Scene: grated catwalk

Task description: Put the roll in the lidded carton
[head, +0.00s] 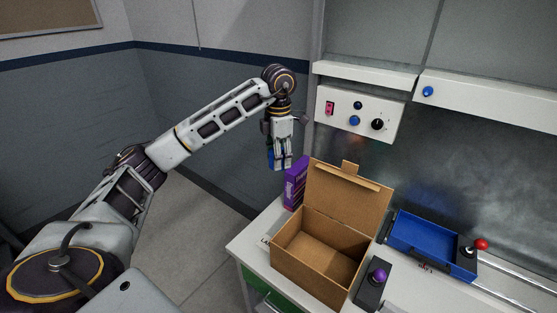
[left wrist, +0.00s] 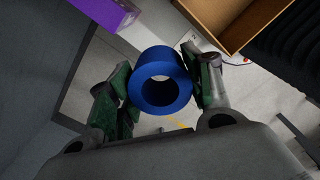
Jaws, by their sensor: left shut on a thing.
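A blue roll (left wrist: 137,67) with a round hole is held between the fingers of my left gripper (left wrist: 160,88) in the left wrist view. In the head view my left gripper (head: 282,160) hangs fingers down, left of the carton and above its height, and a little blue of the roll shows at its fingertips. The brown lidded carton (head: 299,262) stands on the bench with its lid (head: 347,197) raised at the back. Its visible inside looks empty. A corner of the carton (left wrist: 226,44) shows at the top right of the left wrist view. My right gripper is out of view.
A purple box (head: 296,183) stands left of the carton, close to the gripper. A blue tray (head: 419,232) and a red-knobbed lever (head: 480,245) are to the right. A purple-knobbed control (head: 374,286) sits in front. A control panel (head: 358,114) is above the bench (head: 247,241).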

